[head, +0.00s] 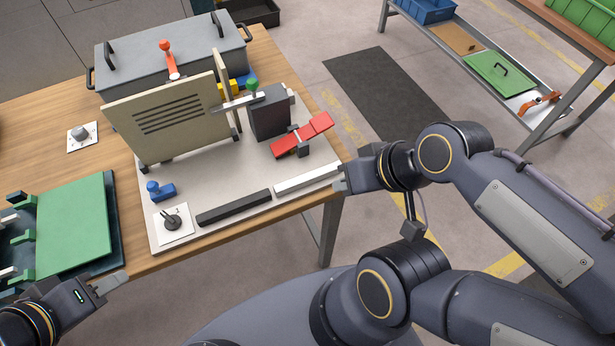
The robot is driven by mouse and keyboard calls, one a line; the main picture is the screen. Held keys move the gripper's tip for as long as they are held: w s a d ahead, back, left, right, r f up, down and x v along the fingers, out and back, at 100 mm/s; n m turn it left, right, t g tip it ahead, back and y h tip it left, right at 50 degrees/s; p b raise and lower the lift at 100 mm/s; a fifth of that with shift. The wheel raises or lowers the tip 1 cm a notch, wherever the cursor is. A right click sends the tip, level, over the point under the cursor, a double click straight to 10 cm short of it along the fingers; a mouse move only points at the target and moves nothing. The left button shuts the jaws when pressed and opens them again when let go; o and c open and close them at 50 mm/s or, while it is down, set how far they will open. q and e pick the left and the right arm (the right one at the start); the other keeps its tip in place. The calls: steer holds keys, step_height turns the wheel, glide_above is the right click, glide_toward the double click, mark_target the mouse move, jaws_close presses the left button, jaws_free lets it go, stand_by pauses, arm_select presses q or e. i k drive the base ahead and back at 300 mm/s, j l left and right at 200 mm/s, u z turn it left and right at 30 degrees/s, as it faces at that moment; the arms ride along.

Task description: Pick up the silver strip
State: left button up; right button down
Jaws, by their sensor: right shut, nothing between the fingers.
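The silver strip (306,179) lies along the front right edge of the pale base plate (205,232), in line with a dark strip (234,208) to its left. My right gripper (339,185) is at the right end of the silver strip, its fingers shut with nothing between them. Whether the fingertips touch the strip's end I cannot tell. My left gripper (122,277) is at the lower left, near the table's front edge and below the green panel. Its fingers are seen too obliquely to tell whether they are open or shut.
A grey lidded box (135,62) is behind. A green panel (75,225) lies at left. The wooden table (122,165) ends just beyond the base plate.

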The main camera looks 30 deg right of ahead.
mark_target(293, 183)
steer(key=k+l, duration=0.15)
steer(key=l, duration=0.25)
steer(key=i+j+z, duration=0.1)
steer(key=j, duration=0.75)
steer(key=z, duration=0.4)
steer(key=j+z, duration=0.1)
steer(key=z, duration=0.75)
steer(key=j+z, duration=0.1)
steer(key=z, duration=0.35)
